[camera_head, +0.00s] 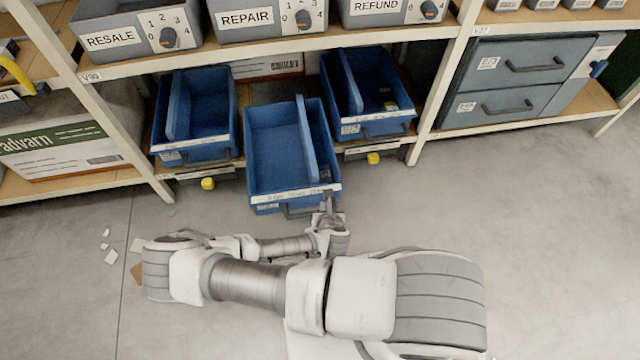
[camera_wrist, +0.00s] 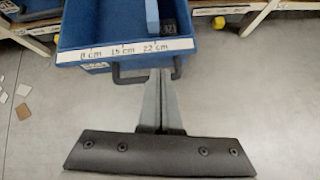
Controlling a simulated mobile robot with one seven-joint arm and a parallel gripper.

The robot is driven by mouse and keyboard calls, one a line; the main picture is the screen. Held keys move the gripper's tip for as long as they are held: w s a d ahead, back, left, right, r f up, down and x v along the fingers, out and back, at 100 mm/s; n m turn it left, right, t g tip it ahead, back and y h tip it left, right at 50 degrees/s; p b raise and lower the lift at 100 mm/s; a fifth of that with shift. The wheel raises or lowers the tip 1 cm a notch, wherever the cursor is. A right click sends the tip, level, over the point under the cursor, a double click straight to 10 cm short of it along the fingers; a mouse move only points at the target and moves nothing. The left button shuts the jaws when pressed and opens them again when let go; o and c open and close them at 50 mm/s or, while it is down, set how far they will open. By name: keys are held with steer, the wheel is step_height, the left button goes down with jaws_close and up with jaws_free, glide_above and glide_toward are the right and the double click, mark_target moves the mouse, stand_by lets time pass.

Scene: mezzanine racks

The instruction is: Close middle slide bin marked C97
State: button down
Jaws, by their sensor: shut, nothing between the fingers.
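The middle slide bin (camera_head: 273,150) is blue with a divider and stands pulled out in front of the two bins beside it. Its front has a dark bar handle (camera_head: 298,212) and a ruler strip; the label below is too small to read. In the wrist view the bin (camera_wrist: 100,25) fills the top, with its handle (camera_wrist: 130,78) below the ruler strip. My gripper (camera_head: 328,203) is shut and empty at the right part of the handle. Its fingertips (camera_wrist: 161,72) overlap the handle in the wrist view; whether they touch it I cannot tell.
A left blue bin (camera_head: 205,150) and a right blue bin (camera_head: 375,128) sit in the shelf bay, each with a yellow knob below. Grey drawers (camera_head: 500,105) stand at the right. Small scraps (camera_head: 111,256) lie on the floor at left. The floor in front is otherwise clear.

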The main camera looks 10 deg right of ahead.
steer(key=n, duration=0.2)
steer(key=b, duration=0.3)
glide_toward(318, 182)
steer(key=shift+y, duration=0.3)
steer(key=f, duration=0.4)
steer(key=shift+w+d+f, duration=0.2)
steer(key=shift+d+f, duration=0.05)
steer(key=shift+d, duration=0.1)
steer(key=w, duration=0.2)
steer(key=shift+w+r, duration=0.15)
steer(key=shift+w, duration=0.1)
steer(key=shift+w+r, duration=0.1)
steer(key=shift+w, duration=0.6)
steer(key=shift+b, duration=0.3)
